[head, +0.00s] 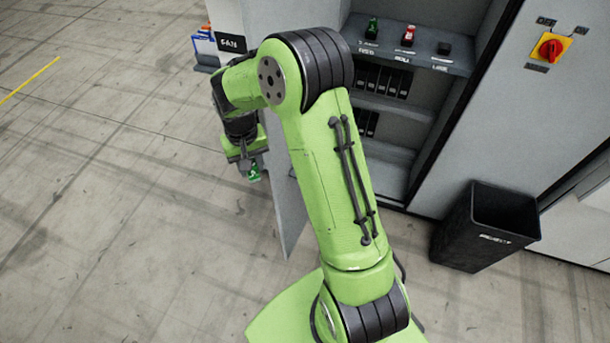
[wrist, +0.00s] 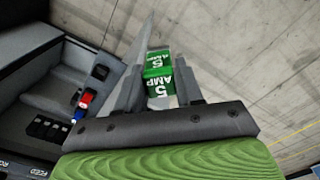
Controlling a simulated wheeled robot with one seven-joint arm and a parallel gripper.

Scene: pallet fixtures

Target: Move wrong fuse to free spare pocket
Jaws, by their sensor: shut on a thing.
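My gripper (head: 248,164) is shut on a green fuse (head: 255,174) and holds it in the air at the left of the cabinet's open door. In the wrist view the green fuse (wrist: 158,72) stands between the two fingers, with white "5 AMP" print facing the camera. On the cabinet's upper shelf sit another green fuse (head: 372,28), a red fuse (head: 408,36) and a black piece (head: 444,48), each above a label. A holder with blue, white and orange parts (head: 204,42) shows at the far left; its pockets cannot be made out.
The grey cabinet door (head: 290,212) stands open beside my arm. Lower shelves (head: 385,108) hold several black blocks. A black reject bin (head: 486,228) stands on the right, below a red rotary switch (head: 551,48). The floor at left is clear.

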